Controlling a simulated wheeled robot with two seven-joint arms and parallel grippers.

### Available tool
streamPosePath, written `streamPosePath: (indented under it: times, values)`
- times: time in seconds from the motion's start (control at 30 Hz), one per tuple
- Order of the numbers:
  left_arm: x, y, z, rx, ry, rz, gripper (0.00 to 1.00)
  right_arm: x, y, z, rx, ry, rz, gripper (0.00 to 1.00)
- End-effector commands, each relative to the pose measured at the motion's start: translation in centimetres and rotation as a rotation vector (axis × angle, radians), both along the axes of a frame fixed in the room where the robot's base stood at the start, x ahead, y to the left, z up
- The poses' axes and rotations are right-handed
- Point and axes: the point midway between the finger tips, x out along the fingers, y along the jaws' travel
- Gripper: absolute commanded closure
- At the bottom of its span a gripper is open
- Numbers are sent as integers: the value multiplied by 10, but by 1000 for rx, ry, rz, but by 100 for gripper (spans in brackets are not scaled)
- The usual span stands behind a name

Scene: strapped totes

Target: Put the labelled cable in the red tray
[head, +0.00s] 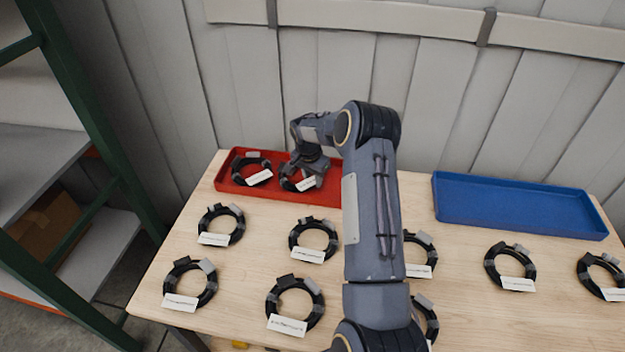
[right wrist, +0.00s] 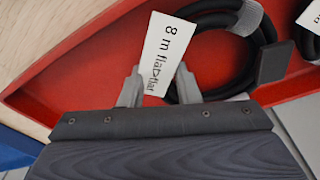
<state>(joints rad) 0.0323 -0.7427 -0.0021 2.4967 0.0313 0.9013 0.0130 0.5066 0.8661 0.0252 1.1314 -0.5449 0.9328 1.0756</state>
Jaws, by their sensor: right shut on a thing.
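The red tray (head: 268,193) lies at the back left of the table. My right gripper (head: 309,164) is over it, reaching down, and is shut on a coiled black cable (head: 286,184) with a white label. In the right wrist view, the fingers (right wrist: 157,84) are at the label (right wrist: 165,50) and coil (right wrist: 262,18); the label begins "8 m", the rest is hard to read. The held cable is within the tray's walls; I cannot tell if it touches the floor. Another labelled coil (head: 240,163) lies in the tray, to its left. My left gripper is not in view.
Several labelled black coils, such as one at the front (head: 318,304), lie in two rows on the wooden table (head: 150,281). An empty blue tray (head: 520,205) is at the back right. A green-framed shelf (head: 85,105) stands left. My right arm hides part of the table.

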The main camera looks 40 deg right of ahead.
Motion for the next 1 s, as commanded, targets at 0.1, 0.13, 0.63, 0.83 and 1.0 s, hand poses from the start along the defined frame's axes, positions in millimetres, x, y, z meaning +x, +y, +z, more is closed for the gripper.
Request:
streamPosePath:
  times: [0.1, 0.13, 0.63, 0.83, 1.0]
  values:
    - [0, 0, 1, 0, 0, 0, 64, 1, 0, 3, -1, -3, 0, 100]
    - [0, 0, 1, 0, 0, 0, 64, 1, 0, 3, -1, -3, 0, 100]
    - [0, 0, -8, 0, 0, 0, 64, 0, 0, -7, -1, 0, 1, 55]
    - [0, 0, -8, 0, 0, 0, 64, 0, 0, -7, -1, 0, 1, 49]
    - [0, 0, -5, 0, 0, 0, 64, 0, 0, -4, -1, 0, 1, 49]
